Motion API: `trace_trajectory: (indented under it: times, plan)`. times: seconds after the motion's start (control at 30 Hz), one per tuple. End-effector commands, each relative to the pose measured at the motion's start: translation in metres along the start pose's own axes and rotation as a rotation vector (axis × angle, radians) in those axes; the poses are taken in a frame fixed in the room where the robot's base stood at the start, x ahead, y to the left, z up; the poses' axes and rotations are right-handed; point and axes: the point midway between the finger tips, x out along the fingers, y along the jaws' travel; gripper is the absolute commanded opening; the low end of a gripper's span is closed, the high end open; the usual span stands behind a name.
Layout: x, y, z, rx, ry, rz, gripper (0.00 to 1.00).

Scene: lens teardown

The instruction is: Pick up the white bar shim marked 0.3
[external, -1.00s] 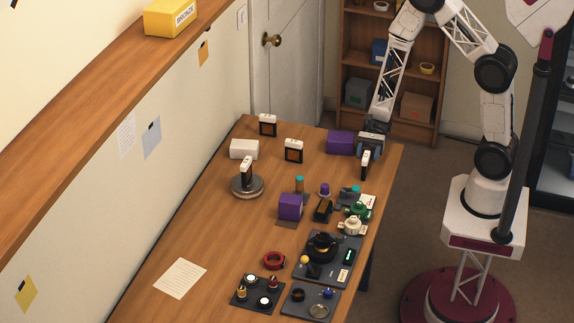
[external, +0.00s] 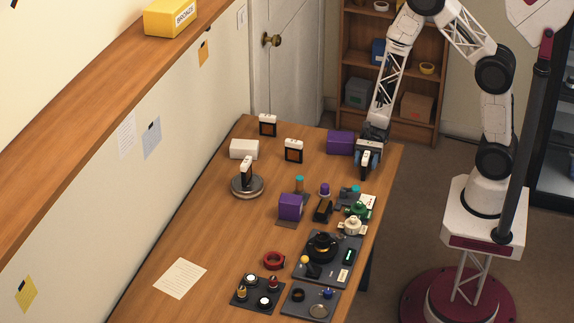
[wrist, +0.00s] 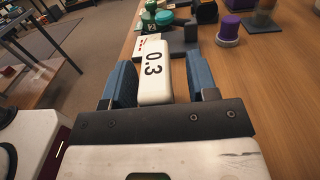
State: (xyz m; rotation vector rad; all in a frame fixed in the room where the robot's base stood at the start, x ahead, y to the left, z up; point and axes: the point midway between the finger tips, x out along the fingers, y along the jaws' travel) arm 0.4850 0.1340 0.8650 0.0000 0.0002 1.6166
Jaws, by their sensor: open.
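The white bar shim marked 0.3 (wrist: 153,66) lies between my gripper's two blue fingers in the wrist view, with its black number facing the camera. In the external view the shim (external: 365,160) is at the far right of the table, and its lower part looks dark. My gripper (external: 367,161) is open around its top, one finger on each side. In the wrist view my gripper (wrist: 161,78) shows a visible gap between the right finger and the shim; the left finger is closer. Whether that finger touches it, I cannot tell.
A purple block (external: 340,142) stands just left of my gripper. Similar white-topped pieces stand at the back (external: 268,125), in the middle (external: 294,151) and on a round dish (external: 247,186). A white block (external: 244,149) is at left. Small parts and dark trays (external: 333,270) fill the front.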

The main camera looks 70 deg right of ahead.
Motion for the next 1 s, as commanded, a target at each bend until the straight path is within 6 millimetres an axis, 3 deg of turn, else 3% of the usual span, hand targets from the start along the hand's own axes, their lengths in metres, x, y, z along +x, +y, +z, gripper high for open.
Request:
trace_trajectory:
  times: [0.27,0.6,1.0]
  plan:
    - [-0.0001,0.0,0.0,0.0,0.0,0.0,0.52]
    - [-0.0001,0.0,0.0,0.0,0.0,0.0,0.0]
    - [-0.0001,-0.0001,0.0024,-0.001,0.0,0.0,0.0]
